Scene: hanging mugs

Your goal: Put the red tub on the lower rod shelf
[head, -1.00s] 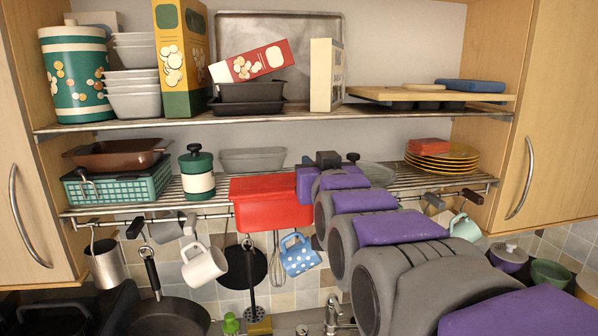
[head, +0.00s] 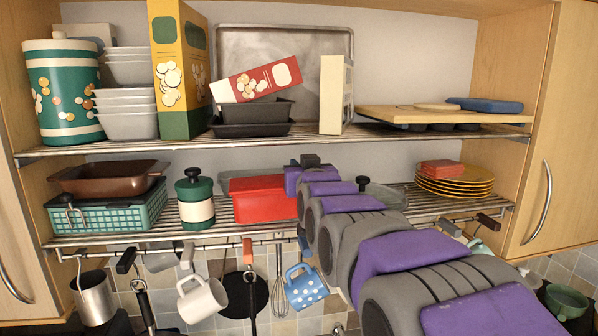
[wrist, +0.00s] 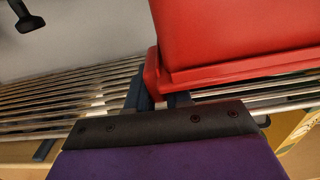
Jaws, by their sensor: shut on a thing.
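The red tub (head: 265,205) is at the middle of the lower rod shelf (head: 415,212), between the green-lidded jar and my arm. It looks level and sits over or on the rods; I cannot tell if it bears on them. My gripper (wrist: 160,92) is shut on the tub's rim at a corner, with the tub (wrist: 235,40) filling the upper right of the wrist view. In the head view my gripper (head: 308,165) is at the tub's right end, its fingertips mostly hidden by my wrist.
The green-lidded jar (head: 195,200) stands close left of the tub, with a teal basket (head: 105,212) farther left. A glass lid (head: 385,196) and yellow plates (head: 455,185) are to the right. Mugs, including a blue dotted one (head: 306,288), hang below. The upper shelf (head: 300,138) is overhead.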

